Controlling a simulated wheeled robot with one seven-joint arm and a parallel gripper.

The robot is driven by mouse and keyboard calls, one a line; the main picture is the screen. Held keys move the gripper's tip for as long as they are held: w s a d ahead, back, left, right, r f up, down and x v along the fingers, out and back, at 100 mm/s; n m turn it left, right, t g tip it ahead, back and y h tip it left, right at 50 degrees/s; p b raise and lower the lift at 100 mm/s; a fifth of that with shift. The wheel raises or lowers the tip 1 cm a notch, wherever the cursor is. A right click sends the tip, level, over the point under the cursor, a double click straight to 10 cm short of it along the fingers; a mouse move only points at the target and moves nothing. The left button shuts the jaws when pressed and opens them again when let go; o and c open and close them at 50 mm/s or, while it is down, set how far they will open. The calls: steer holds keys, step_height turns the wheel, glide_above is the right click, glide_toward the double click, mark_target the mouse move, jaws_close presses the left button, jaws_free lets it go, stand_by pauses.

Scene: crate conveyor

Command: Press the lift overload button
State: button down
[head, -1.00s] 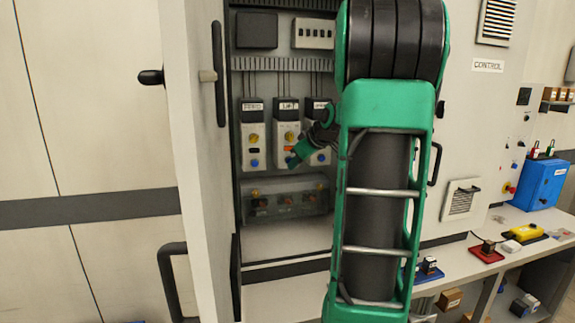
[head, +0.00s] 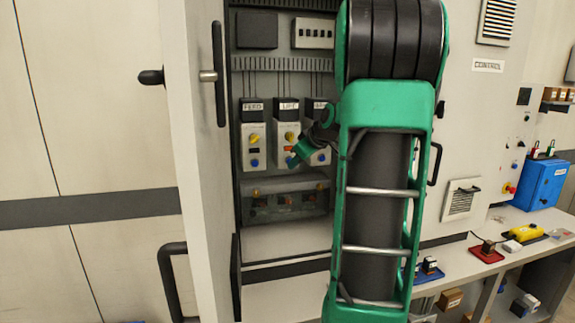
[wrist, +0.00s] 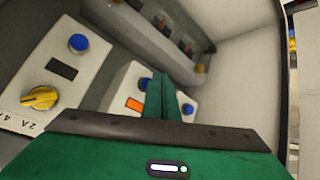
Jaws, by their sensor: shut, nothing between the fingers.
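The LIFT module (head: 284,128) is the middle one of three in the open cabinet, with a yellow knob and a blue button (head: 290,161) low on its face. My gripper (head: 299,155) is shut and empty, in front of the lower right part of this module, close to the button. In the wrist view the shut green fingers (wrist: 161,97) reach toward a module with an orange window (wrist: 135,104) and a blue button (wrist: 145,85), which the fingers partly cover. I cannot tell whether they touch it.
The FEED module (head: 253,140) stands at the left; a third module (head: 318,150) at the right is partly hidden by my arm. A clear-covered box (head: 285,202) sits below. The open cabinet door (head: 195,200) bounds the left side. A bench (head: 515,222) with several items lies right.

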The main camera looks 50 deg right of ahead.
steer(key=shift+w+d, duration=0.2)
steer(key=shift+w, duration=0.05)
steer(key=shift+w+d, duration=0.25)
steer(key=shift+w, duration=0.15)
stand_by(0.8)
stand_by(0.4)
steer(key=shift+s+a, duration=0.5)
steer(key=shift+s, duration=0.25)
steer(key=shift+s, duration=0.1)
steer(key=s+a, duration=0.1)
steer(key=s, duration=0.1)
steer(key=s+a, duration=0.1)
steer(key=s, duration=0.1)
steer(key=shift+a, duration=0.3)
stand_by(0.7)
